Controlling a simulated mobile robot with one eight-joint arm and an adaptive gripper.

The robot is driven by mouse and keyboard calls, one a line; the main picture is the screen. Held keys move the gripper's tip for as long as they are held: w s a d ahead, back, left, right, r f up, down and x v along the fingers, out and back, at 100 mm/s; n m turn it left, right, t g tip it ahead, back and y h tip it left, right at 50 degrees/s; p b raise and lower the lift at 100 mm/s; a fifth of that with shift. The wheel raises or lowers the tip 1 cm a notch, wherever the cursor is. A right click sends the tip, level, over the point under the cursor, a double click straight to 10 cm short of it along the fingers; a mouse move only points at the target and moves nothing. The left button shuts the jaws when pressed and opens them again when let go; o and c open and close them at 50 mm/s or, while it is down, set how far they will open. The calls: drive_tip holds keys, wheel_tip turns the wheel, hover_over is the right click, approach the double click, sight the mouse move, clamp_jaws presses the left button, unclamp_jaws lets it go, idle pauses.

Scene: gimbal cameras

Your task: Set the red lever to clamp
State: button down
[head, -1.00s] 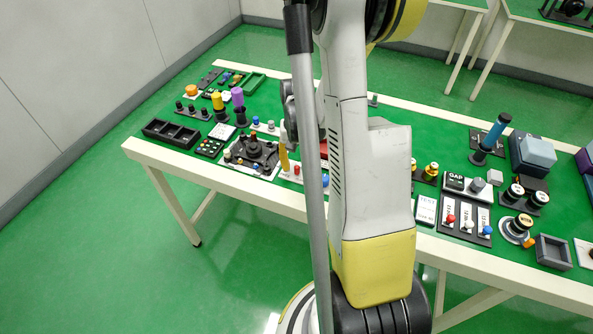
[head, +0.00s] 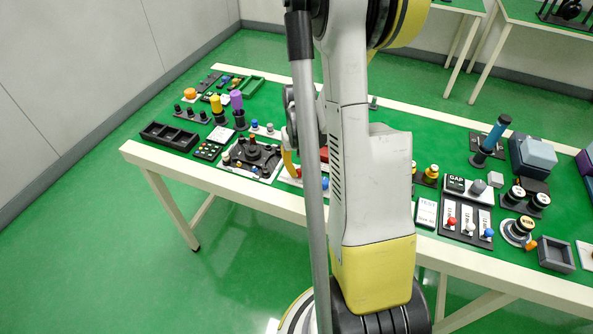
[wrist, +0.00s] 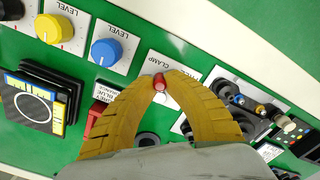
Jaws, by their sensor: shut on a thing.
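The red lever (wrist: 160,83) is a small red handle on a white plate (wrist: 157,62) with upside-down lettering reading CLAMP and a second word, partly hidden, to its right. My gripper (wrist: 161,79) has its two yellow fingers closed around the lever in the wrist view. The fingers hide the lower part of the plate. In the head view my gripper (head: 289,162) is low over the near edge of the table, mostly hidden behind my arm. I cannot make out the lever's exact setting.
A blue knob (wrist: 107,52) and a yellow knob (wrist: 54,29) stand left of the lever. A red block (wrist: 97,118) is close by the left finger. Black fixtures (wrist: 250,112) crowd the right side. Bare green tabletop (wrist: 216,24) lies towards the table edge.

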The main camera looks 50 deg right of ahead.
sight(300, 169)
drive_tip(key=shift+s+d+n, duration=0.1)
drive_tip(key=shift+d+n, duration=0.05)
drive_tip(key=shift+n, duration=0.45)
drive_tip(key=c, duration=1.4)
unclamp_jaws()
wheel_tip(300, 169, up, 12)
